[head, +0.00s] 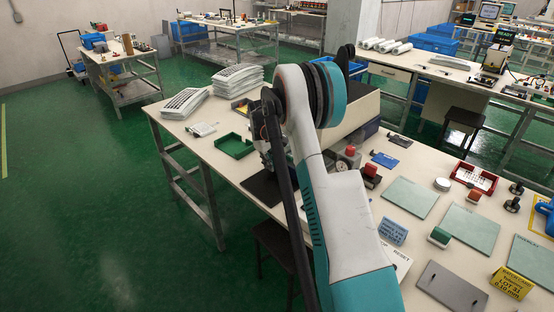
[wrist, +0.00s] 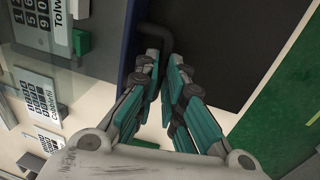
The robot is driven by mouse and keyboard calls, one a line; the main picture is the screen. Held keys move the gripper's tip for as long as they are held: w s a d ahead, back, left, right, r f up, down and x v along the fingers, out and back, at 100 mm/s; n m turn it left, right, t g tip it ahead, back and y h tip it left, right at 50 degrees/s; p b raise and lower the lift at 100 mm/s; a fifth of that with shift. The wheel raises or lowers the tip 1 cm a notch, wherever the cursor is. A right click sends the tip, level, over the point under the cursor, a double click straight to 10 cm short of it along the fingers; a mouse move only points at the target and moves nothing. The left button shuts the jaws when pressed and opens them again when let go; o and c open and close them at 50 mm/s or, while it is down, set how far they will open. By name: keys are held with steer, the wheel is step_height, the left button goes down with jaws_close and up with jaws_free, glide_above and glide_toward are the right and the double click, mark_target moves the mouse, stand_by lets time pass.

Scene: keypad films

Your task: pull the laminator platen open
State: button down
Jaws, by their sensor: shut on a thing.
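The laminator (head: 352,112) is a cream box on the workbench, partly hidden behind my arm in the head view. A dark flat plate (head: 262,187), which looks like its platen, lies near the bench's front edge. In the wrist view a wide black surface (wrist: 225,35) lies beyond my fingers, with a dark bent handle bar (wrist: 153,34) at its left side. My gripper (wrist: 164,62) has its teal fingers closed in at the tips on the handle bar. The exact contact is partly hidden by the fingers. In the head view my arm hides most of the gripper.
A green tray (head: 234,147) and stacked white keypads (head: 237,78) sit left of the laminator. Glassy plates (head: 410,197), a red-capped block (head: 371,172) and a yellow sign (head: 511,283) sit to the right. A dark stool (head: 274,245) stands under the bench's front edge. The green floor at left is clear.

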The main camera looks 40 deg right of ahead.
steer(key=s+a, duration=0.2)
steer(key=a, duration=1.7)
steer(key=shift+s+a, duration=0.15)
steer(key=shift+s, duration=0.25)
steer(key=c, duration=1.7)
jaws_free()
steer(key=r, duration=0.4)
steer(key=a+r, duration=0.1)
steer(key=r, duration=0.3)
steer(key=a+r, duration=0.1)
steer(key=r, duration=0.2)
steer(key=shift+s+r, duration=0.1)
steer(key=shift+r, duration=0.3)
